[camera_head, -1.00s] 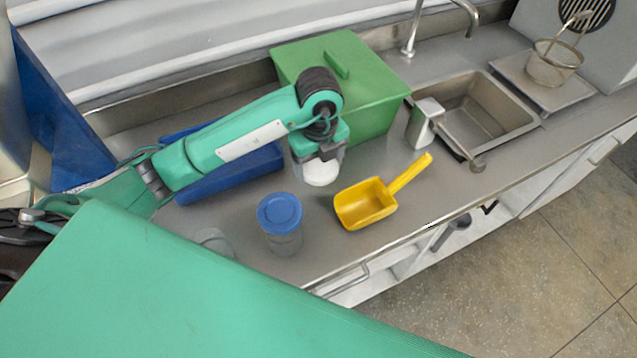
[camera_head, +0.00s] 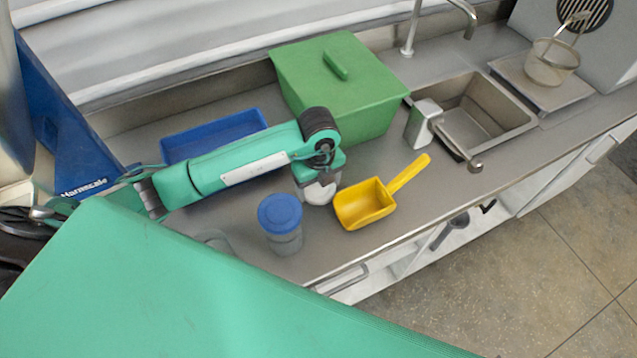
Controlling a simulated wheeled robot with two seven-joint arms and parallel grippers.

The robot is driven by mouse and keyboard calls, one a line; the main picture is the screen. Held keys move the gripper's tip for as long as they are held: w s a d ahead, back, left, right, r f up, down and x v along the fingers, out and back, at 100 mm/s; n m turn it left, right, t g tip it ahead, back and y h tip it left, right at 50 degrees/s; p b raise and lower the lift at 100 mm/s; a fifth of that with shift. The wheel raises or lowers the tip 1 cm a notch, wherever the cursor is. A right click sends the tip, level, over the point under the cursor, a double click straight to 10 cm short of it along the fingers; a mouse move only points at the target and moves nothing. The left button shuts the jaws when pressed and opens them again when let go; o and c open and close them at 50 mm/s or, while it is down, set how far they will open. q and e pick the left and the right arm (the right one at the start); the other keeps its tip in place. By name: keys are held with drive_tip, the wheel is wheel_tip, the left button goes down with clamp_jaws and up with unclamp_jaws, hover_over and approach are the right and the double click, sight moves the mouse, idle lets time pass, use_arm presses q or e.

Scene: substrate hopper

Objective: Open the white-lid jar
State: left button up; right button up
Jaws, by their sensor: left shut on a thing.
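My left gripper (camera_head: 320,182) points down and is shut on the white lid (camera_head: 318,196), low at the counter beside the yellow scoop. I cannot tell whether the lid touches the counter. No jar shows under the lid. A clear, colourless rim (camera_head: 214,237), seemingly the open jar, shows at the left, mostly hidden behind my green body part. A clear jar with a blue lid (camera_head: 281,222) stands upright between that rim and the gripper. My right gripper is not in view.
A yellow scoop (camera_head: 365,205) lies just right of the lid. A green lidded bin (camera_head: 365,90) and a blue tray (camera_head: 215,133) stand behind my arm. A sink (camera_head: 480,110) is at right. The counter's front edge is close to the blue-lid jar.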

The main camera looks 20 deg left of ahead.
sight(319, 187)
use_arm(q)
drive_tip(key=o, duration=1.1)
drive_tip(key=shift+r, duration=0.45)
wheel_tip(319, 187, up, 11)
drive_tip(key=shift+r+b, duration=0.2)
drive_tip(key=shift+b, duration=0.4)
